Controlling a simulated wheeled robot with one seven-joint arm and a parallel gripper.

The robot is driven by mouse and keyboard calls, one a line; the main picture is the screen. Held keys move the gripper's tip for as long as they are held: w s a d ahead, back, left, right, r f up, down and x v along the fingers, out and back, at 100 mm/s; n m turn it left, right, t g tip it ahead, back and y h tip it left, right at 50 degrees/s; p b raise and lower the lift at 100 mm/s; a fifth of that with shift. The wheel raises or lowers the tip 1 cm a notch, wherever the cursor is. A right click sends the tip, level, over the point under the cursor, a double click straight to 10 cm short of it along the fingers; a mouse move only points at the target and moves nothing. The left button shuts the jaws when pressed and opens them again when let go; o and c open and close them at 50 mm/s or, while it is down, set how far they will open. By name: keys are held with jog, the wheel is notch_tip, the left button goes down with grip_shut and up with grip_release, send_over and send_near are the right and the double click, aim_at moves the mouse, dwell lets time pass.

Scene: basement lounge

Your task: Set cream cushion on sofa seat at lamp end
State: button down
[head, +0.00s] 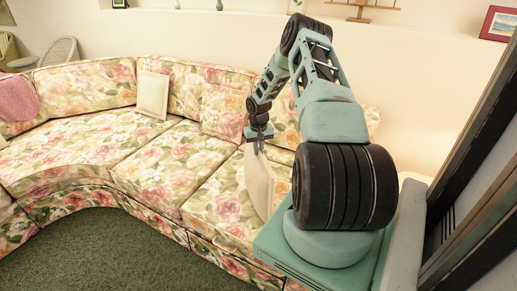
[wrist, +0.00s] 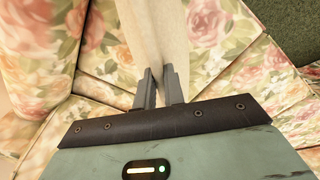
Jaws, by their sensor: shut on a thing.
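My gripper (head: 258,143) is shut on the top edge of a cream cushion (head: 259,182), which hangs upright over the right part of the floral sofa (head: 150,160). I cannot tell whether the cushion's lower edge touches the seat; my arm's base is close to its right side. In the wrist view the fingers (wrist: 159,88) pinch the cushion (wrist: 146,35), with floral fabric behind it. A second cream cushion (head: 153,95) leans against the sofa back, left of my gripper. No lamp shows in either view.
A pink cushion (head: 16,98) lies at the sofa's far left, near a wicker chair (head: 58,53). The seat between the second cream cushion and my gripper is bare. Green carpet (head: 110,250) lies in front. A dark-framed structure (head: 480,170) stands close on the right.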

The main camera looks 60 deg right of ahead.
jog(key=shift+f, duration=0.2)
jog(key=c, duration=1.5)
grip_release()
jog(key=shift+r, duration=0.2)
